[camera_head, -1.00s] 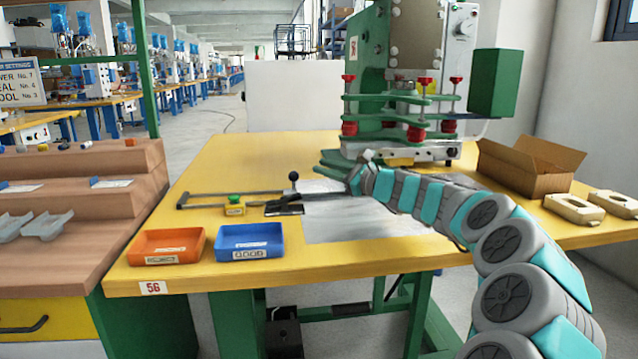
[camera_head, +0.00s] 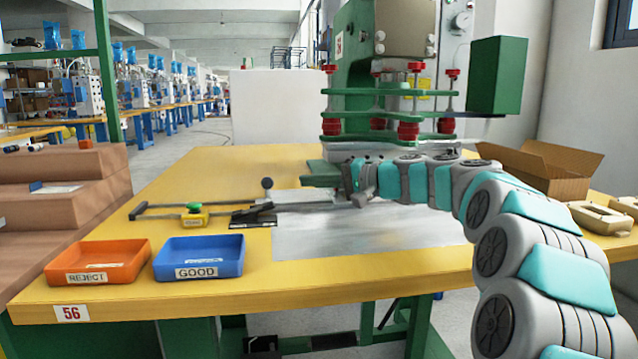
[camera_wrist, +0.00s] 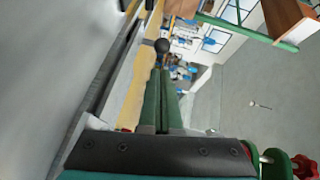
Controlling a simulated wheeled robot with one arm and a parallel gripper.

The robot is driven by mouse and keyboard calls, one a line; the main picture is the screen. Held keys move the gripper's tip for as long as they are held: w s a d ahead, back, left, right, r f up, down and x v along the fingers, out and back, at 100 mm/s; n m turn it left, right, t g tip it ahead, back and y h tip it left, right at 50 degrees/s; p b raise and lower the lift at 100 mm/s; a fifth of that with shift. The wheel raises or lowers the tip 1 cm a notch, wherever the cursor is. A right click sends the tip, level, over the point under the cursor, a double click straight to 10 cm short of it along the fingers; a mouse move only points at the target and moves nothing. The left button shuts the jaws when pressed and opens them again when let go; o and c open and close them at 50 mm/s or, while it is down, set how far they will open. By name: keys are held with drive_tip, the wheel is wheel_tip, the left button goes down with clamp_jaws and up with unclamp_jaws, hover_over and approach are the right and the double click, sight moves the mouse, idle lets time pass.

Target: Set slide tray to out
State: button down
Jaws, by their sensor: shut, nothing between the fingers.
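The slide tray is a flat grey metal piece (camera_head: 290,196) between thin rails on the yellow bench, in front of the press. Its upright handle with a black ball knob (camera_head: 267,184) stands at its left end. My gripper (camera_head: 307,175) is at the press front, its green fingers pointing left toward the knob. The fingers are shut and empty, with a gap to the knob in the head view. In the wrist view the knob (camera_wrist: 162,45) shows just beyond my fingertips (camera_wrist: 160,72). My arm hides the tray's right part.
The green press (camera_head: 390,115) stands behind my gripper. A green button on a yellow box (camera_head: 194,220) sits by the rails. An orange reject bin (camera_head: 97,262) and a blue good bin (camera_head: 199,260) are front left. A cardboard box (camera_head: 540,170) is at right.

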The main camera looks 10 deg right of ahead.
sight(288, 201)
drive_tip(key=x, duration=0.6)
drive_tip(key=shift+w, duration=0.1)
drive_tip(key=shift+a, duration=0.1)
drive_tip(key=a+b, duration=0.1)
drive_tip(key=a, duration=0.7)
drive_tip(key=shift+a, duration=0.35)
